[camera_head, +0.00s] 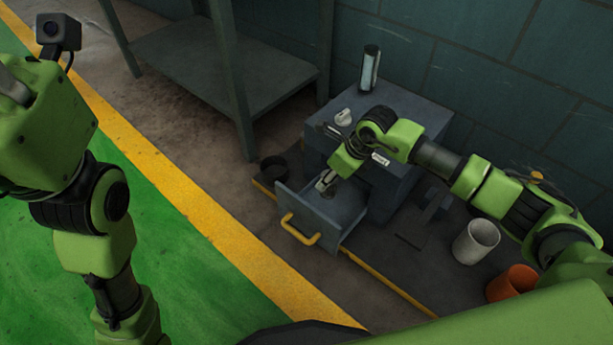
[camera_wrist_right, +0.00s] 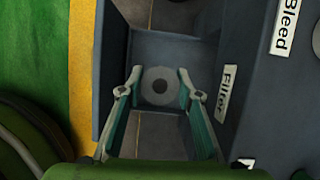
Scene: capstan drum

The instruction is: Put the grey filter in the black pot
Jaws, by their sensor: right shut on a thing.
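I cannot tell whether the filter touches the drawer floor. The black pot (camera_head: 273,169) stands on the floor left of the cabinet, behind the drawer. My left arm is at the left of the head view, and its fingers are not visible.
The dark cabinet (camera_head: 415,115) carries an upright cylinder (camera_head: 369,68) and a white knob (camera_head: 343,117). A label reading "Filter" (camera_wrist_right: 227,90) is beside the drawer. A white cup (camera_head: 476,242) and an orange pot (camera_head: 512,281) stand to the right. A metal shelf (camera_head: 215,65) is behind.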

